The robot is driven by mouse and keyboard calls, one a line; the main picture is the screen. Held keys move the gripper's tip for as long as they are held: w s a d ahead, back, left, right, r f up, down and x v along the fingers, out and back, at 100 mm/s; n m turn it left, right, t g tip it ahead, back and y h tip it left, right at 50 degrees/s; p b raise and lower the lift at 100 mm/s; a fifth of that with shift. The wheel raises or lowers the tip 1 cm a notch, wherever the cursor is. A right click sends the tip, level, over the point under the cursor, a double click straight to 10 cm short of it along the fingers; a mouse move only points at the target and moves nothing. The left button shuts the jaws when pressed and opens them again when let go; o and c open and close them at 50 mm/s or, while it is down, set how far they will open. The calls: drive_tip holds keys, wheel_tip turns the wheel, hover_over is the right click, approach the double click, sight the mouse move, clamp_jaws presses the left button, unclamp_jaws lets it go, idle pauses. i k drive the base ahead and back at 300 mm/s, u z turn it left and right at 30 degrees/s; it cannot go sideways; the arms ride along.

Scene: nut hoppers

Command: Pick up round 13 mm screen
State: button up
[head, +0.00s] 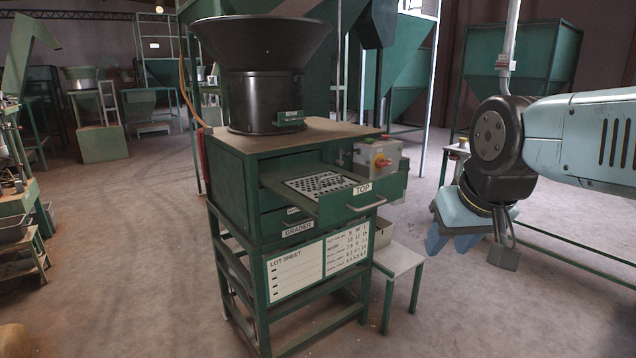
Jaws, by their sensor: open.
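A perforated screen (326,184) lies in the pulled-out drawer marked TOP (340,208) of the green grader. Its hole size and hole shape are too small to tell, so I cannot confirm that it is the round 13 mm one. My gripper (468,245) hangs at the right, jaws pointing down, open with nothing seen between them. It is to the right of the drawer and apart from it.
A black hopper (262,75) stands on the grader's top. A grey control box with a red knob (378,161) sits beside the open drawer. A small stool (400,258) stands at the grader's right. The floor in front (470,320) is clear.

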sight(309, 187)
drive_tip(key=z, duration=0.05)
drive_tip(key=i, duration=1.05)
